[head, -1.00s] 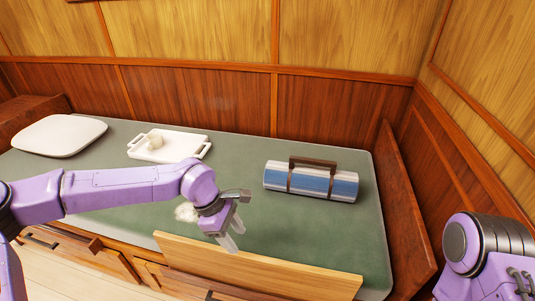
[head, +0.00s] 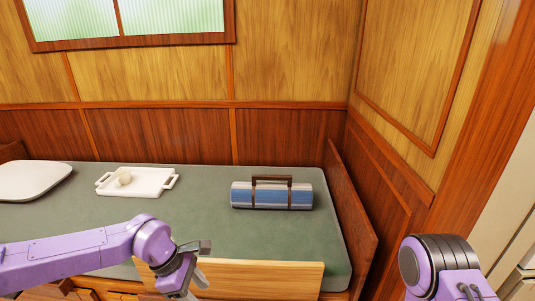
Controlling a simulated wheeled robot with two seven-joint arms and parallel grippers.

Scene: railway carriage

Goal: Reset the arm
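My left arm reaches in from the left in the head view, and my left gripper (head: 192,281) hangs over the front edge of the green bunk, by the wooden board. Its fingers point down and look apart, with nothing seen between them. My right arm shows only as a purple link with a dark joint at the lower right. My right gripper is out of view.
The green bunk (head: 220,225) bears a white tray (head: 150,188) with a small pale round item (head: 124,178), a white cushion (head: 30,182) and a rolled blue-striped blanket (head: 272,195) with straps. A wooden board (head: 260,275) stands at the front edge. Wooden panels close the back and right.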

